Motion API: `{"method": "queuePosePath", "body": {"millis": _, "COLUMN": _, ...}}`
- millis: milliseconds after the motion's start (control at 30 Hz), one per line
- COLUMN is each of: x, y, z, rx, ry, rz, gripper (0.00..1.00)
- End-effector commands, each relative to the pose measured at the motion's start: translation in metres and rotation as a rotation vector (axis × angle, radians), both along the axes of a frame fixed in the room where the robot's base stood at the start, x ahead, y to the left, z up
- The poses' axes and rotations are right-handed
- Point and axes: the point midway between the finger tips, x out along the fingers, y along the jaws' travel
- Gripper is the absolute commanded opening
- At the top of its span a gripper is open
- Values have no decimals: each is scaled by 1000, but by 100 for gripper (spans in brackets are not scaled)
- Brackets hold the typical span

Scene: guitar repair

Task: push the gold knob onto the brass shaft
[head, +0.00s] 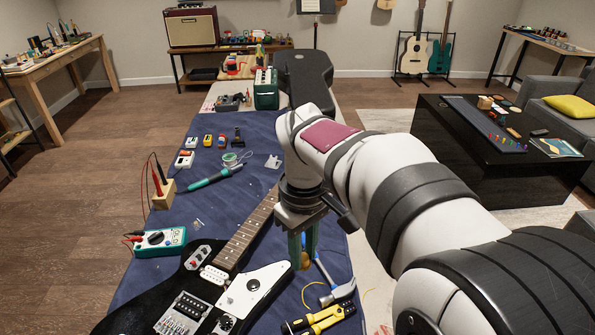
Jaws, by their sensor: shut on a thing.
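My gripper (303,258) points down over the right edge of the black electric guitar (150,305). Its green-tipped fingers are shut on a small gold thing, which looks like the gold knob (305,263); the fingers hide most of it. The knob is beside the upper right end of the guitar's white plate (262,287). A dark round part (253,285) sits on that plate, and another dark knob (226,322) is lower on the body. I cannot make out the brass shaft in this view. Whether the knob touches anything below is too small to tell.
The guitar lies on a blue cloth (255,135). A teal multimeter (157,241) and soldering iron (215,177) lie to the left. My arm covers the right side.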

Motion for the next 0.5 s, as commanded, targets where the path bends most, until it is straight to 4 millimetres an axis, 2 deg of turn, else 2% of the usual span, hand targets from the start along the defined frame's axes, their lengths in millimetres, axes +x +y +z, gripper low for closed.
{"method": "queuePosePath", "body": {"millis": 267, "x": -21, "y": 95, "z": -48, "rx": 0, "ry": 9, "rz": 935, "gripper": 0}}
{"method": "queuePosePath", "body": {"millis": 500, "x": -65, "y": 172, "z": -89, "rx": 4, "ry": 11, "rz": 1773, "gripper": 0}}
